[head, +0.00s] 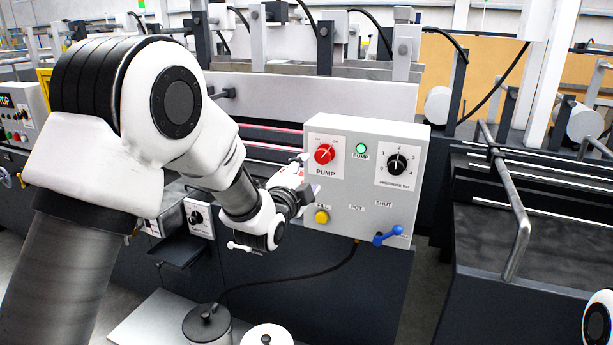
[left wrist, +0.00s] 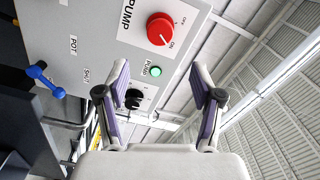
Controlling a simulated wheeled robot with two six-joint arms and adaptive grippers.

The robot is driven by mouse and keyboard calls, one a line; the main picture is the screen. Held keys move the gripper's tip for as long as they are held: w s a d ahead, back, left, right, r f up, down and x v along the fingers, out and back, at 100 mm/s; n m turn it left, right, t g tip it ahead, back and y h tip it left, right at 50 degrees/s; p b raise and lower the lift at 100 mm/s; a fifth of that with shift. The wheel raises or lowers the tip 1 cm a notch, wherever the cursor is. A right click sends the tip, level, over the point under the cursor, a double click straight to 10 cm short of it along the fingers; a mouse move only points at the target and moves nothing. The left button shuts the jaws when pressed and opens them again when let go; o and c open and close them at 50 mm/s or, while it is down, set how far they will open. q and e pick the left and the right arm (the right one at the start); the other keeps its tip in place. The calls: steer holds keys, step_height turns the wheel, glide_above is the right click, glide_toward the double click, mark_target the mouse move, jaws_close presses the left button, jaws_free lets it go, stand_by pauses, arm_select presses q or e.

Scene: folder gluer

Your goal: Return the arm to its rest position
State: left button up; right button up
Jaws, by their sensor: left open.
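My left arm reaches in from the left in the head view. My left gripper (head: 305,182) is in front of the left side of the grey control panel (head: 345,225). In the left wrist view its two fingers (left wrist: 160,85) stand apart with nothing held between them. The red pump knob (head: 324,153) is just above and right of the gripper in the head view. It also shows ahead of the fingers in the left wrist view (left wrist: 160,28), apart from them. My right gripper does not show.
The panel also bears a green pump lamp (head: 361,150), a black pressure knob (head: 397,164), a yellow button (head: 321,217) and a blue lever (head: 388,235). Below stand a lidded grey pot (head: 207,325) and a white one (head: 267,336). A bent metal rail (head: 518,225) is at right.

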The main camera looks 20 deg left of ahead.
arm_select(q)
steer(key=shift+s, duration=0.1)
stand_by(0.3)
steer(key=s+f+g, duration=0.2)
steer(key=s+f, duration=0.1)
steer(key=f, duration=0.9)
steer(key=s+f+g, duration=0.2)
steer(key=f+g, duration=0.1)
steer(key=f, duration=0.9)
steer(key=s+a+f+n+g, duration=0.15)
steer(key=s+f+g, duration=0.25)
steer(key=s+f, duration=0.7)
steer(key=s+f+n+g, duration=0.4)
steer(key=s+n, duration=0.3)
steer(key=s, duration=0.7)
steer(key=s+f+n+g, duration=0.5)
steer(key=s+f+n, duration=0.1)
steer(key=s, duration=0.8)
steer(key=shift+f+n+y, duration=0.3)
steer(key=shift+f+n, duration=0.05)
steer(key=shift+f, duration=0.3)
